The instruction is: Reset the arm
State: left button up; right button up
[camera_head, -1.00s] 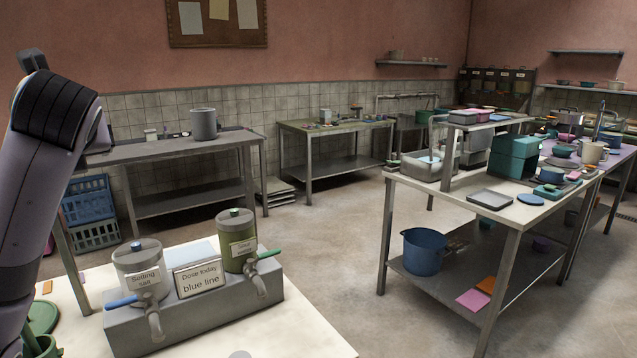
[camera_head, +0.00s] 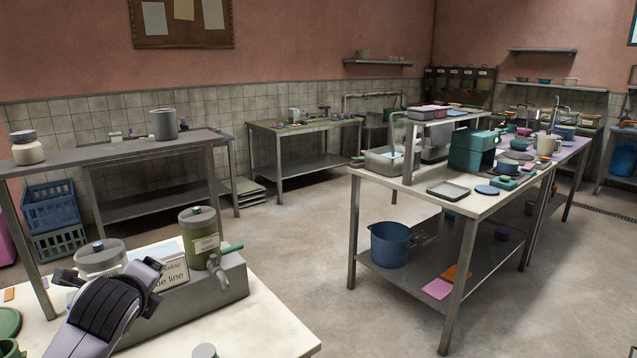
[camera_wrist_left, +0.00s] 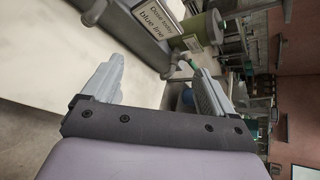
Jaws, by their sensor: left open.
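My left arm crosses in front of the dispenser stand (camera_head: 225,285) in the head view; its fingers are not clear there. In the left wrist view my left gripper (camera_wrist_left: 158,68) is open, with nothing between its fingers, over the pale counter (camera_wrist_left: 60,60). The stand with the blue line sign (camera_wrist_left: 155,18) is just beyond the fingers. The green canister (camera_head: 200,232) with its tap stands on the stand's right. The grey canister (camera_head: 100,257) on the left is partly hidden by my arm. My right gripper is not in view.
A steel table (camera_head: 130,152) stands behind, with blue crates (camera_head: 55,215) at its left. A white-topped island (camera_head: 415,205) with a teal box (camera_head: 472,152) stands at the right, a blue pot (camera_head: 390,243) on its lower shelf. The floor (camera_head: 290,240) between is clear.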

pick_arm(q)
jog(key=s+d+f+n+h, duration=0.2)
jog(key=s+d+f+n, duration=0.25)
jog(key=f, duration=0.45)
jog(key=s+d+f+n+h, duration=0.25)
jog(key=s+f, duration=0.25)
jog(key=f, duration=0.5)
jog(key=s+d+f+n+h, duration=0.1)
jog(key=s+d+f+n, duration=0.1)
jog(key=s+f+n, duration=0.2)
jog(key=s+d+f+n+h, duration=0.1)
jog(key=s+d+f+n, duration=0.2)
jog(key=s, duration=1)
notch_tip(320, 180, down, 3)
jog(key=n, duration=0.5)
jog(key=shift+s+r+g, duration=0.2)
jog(key=shift+g, duration=0.1)
